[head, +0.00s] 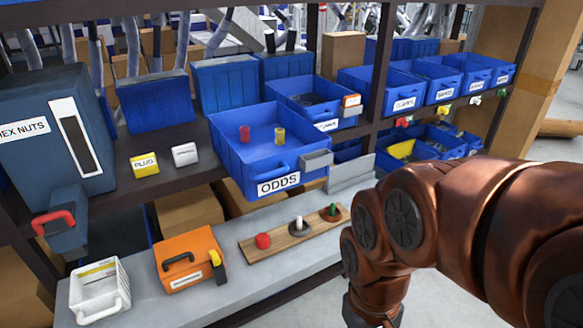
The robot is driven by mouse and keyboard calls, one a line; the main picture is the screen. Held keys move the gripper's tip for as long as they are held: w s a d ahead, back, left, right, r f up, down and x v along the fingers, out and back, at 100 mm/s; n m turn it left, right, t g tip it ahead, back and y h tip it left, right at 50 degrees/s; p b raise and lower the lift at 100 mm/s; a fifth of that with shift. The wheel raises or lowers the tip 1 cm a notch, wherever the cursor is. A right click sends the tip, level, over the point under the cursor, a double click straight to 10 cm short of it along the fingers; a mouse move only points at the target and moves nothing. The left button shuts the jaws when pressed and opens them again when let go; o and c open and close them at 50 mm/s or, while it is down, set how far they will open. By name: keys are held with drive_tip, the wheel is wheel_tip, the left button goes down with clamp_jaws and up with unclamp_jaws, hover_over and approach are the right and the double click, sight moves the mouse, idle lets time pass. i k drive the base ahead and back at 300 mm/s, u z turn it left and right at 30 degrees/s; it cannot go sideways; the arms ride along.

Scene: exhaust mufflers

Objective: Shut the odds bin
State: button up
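The odds bin (237,171) is a blue open-topped bin with a white "ODDS" label (278,184) on its front. It sticks out past the shelf's front edge, further than the bins beside it. My copper arm is at the right, apart from the bin in the picture. My gripper is out of view below the frame.
A labelled blue bin (318,100) stands right of the odds bin. A yellow "PLUG" box (145,164) and a white box (185,154) are on its left. The lower bench holds an orange case (190,258), a white basket (98,290) and a wooden peg board (285,240).

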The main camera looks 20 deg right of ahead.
sight(261, 168)
drive_tip(key=k, duration=0.5)
drive_tip(key=u, duration=1.2)
drive_tip(key=i, duration=0.55)
drive_tip(key=z, duration=0.55)
